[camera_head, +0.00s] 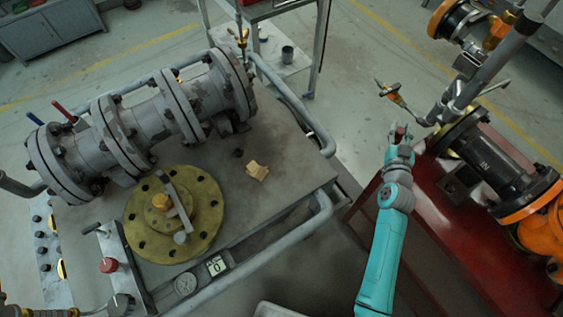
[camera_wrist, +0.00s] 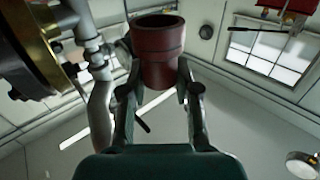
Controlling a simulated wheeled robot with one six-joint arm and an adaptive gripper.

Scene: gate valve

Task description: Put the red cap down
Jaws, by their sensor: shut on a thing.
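The red cap (camera_wrist: 158,55) is a dark red, short hollow cylinder, held at the tips of my gripper (camera_wrist: 157,85) in the wrist view. The two fingers press on it from either side. The cap appears raised in the air, near the red bench's left edge and apart from any surface. Its open rim faces upward in the wrist view.
A grey bench (camera_head: 215,265) on the left carries a flanged grey pipe (camera_head: 140,125), a round yellow flange (camera_head: 175,215) and a small tan block (camera_head: 257,171). A red bench (camera_head: 455,235) on the right carries a black pipe (camera_head: 495,165).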

